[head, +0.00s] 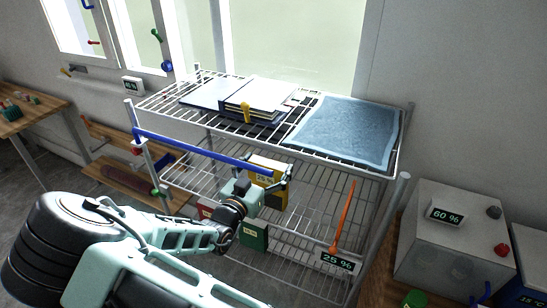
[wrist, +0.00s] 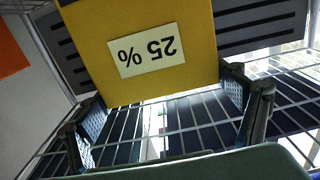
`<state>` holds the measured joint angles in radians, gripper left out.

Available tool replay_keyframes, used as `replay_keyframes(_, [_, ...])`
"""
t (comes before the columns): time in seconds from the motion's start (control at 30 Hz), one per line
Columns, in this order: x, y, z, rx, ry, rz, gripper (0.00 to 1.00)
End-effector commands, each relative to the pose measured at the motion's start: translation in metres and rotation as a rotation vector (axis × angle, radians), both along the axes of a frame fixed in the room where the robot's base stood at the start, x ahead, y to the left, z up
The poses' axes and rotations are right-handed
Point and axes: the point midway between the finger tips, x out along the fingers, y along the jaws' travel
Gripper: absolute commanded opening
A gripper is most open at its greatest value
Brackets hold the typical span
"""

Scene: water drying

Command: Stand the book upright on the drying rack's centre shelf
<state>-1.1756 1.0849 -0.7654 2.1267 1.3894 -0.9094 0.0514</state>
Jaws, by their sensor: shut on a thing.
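The yellow book (head: 268,165) has a white "25 %" label and stands roughly upright in the head view, between the rack's top and middle levels. In the wrist view the yellow book (wrist: 160,50) fills the top middle, its label upside down. My gripper (head: 264,185) is shut on it; in the wrist view the gripper's fingers (wrist: 163,115) are at either side of its lower end. The drying rack (head: 385,178) is a grey wire frame with several levels. My gripper is at its front side. I cannot tell whether the book touches the middle shelf (head: 315,195).
The top shelf holds dark open books (head: 210,94) and a blue cloth (head: 345,130). A blue bar (head: 205,152) crosses the rack's front. A green book (head: 254,236) and a red one stand lower. An orange stick (head: 342,220) and a "25 %" display (head: 337,260) are at the right.

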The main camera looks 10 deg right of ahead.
Motion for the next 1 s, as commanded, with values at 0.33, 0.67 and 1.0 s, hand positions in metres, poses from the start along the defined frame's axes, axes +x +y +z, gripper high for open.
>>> replay_keyframes(0.33, [0.032,-0.023,0.000,-0.003,-0.001,0.001,0.33])
replay_keyframes(0.67, [0.031,-0.023,-0.005,-0.001,-0.003,0.000,0.33])
replay_keyframes(1.0, [0.031,-0.023,-0.010,0.000,0.000,0.000,1.00])
